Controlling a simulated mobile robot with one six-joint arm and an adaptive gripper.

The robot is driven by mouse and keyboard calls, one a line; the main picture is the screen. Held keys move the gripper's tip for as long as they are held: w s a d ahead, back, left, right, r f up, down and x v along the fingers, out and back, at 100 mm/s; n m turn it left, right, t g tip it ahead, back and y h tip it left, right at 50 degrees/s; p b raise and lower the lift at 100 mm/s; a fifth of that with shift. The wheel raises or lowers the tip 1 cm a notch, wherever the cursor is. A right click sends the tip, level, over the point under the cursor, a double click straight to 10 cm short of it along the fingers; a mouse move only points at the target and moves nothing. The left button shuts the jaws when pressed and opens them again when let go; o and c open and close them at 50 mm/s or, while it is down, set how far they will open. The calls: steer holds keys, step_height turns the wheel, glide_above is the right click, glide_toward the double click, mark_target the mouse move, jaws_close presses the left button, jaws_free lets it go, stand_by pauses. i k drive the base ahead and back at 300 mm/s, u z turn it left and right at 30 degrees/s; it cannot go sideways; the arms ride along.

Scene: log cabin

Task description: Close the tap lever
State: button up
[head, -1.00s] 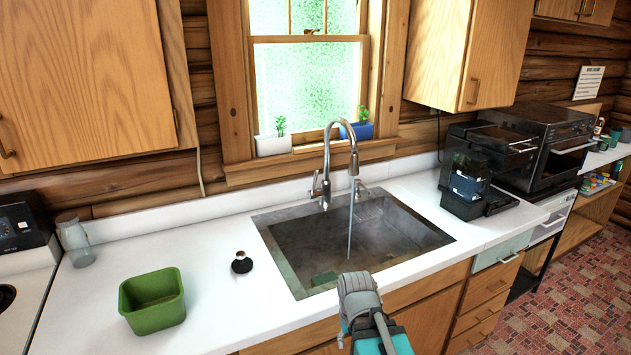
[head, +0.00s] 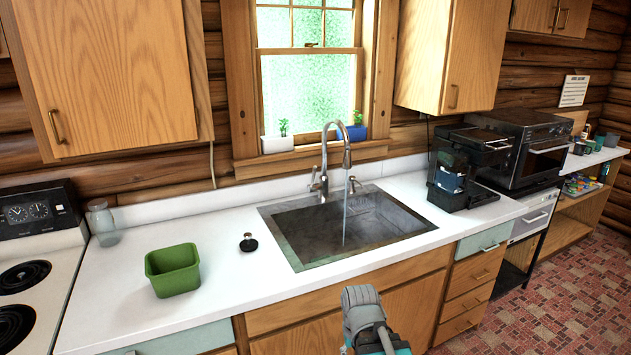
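The chrome tap (head: 326,160) stands at the back edge of the sink (head: 290,245), its spout arched forward. A thin stream of water (head: 345,220) falls from the spout into the basin. The small tap lever (head: 315,182) sits at the left of the tap's base. My gripper (head: 362,305) is at the bottom of the view, in front of the counter and well short of the tap, touching nothing. Its fingers are seen from behind, so their opening is unclear.
A green tub (head: 172,272) and a small dark stopper (head: 248,243) stand on the counter left of the sink. A coffee machine (head: 462,170) and an oven (head: 525,150) stand to the right. Small planters (head: 277,144) line the window sill. The counter's front edge lies between my gripper and the sink.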

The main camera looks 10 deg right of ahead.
mark_target(310, 188)
steer(key=k, duration=0.4)
steer(key=z, duration=1.65)
steer(key=i, duration=2.4)
